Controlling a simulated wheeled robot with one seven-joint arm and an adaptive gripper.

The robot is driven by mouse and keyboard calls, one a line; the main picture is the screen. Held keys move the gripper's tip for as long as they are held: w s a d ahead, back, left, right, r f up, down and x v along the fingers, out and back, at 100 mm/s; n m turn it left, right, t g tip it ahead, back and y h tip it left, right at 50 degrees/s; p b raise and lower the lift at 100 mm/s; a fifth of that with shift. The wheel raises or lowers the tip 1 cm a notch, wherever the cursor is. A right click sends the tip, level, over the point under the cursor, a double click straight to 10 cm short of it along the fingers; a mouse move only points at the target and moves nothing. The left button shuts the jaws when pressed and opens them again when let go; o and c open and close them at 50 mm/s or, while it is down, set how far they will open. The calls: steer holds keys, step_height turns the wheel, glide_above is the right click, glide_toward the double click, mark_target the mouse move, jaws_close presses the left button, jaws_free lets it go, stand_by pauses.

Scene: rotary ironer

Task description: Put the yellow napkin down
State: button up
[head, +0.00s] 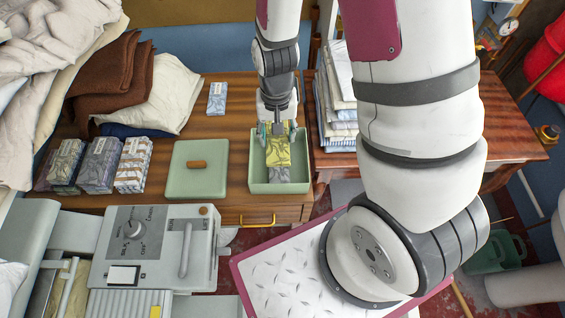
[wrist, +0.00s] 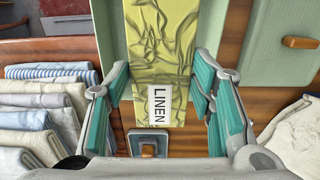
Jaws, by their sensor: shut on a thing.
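The yellow napkin (head: 277,151) is a patterned, folded bundle with a white label reading LINEN in the wrist view (wrist: 160,50). My gripper (head: 277,128) is shut on it, with a teal-padded finger on each side, as the wrist view also shows (wrist: 160,85). The napkin is at the open green box (head: 262,187), within its outline in the head view. A grey patterned bundle (head: 289,175) shows in the box in front of the yellow napkin. I cannot tell whether the yellow napkin touches the box floor or anything under it.
A green lid with a wooden knob (head: 190,178) lies left of the box on the wooden table. Several patterned bundles (head: 100,163) stand further left, and one lies at the back (head: 217,98). Folded linens (wrist: 40,110) are stacked on the box's other side.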

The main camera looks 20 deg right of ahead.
steer(key=shift+s+f, duration=0.15)
steer(key=shift+s, duration=0.2)
steer(key=shift+f+p, duration=0.3)
steer(key=shift+f, duration=4.5)
steer(key=shift+f, duration=0.1)
steer(key=o, duration=1)
steer(key=shift+o, duration=0.2)
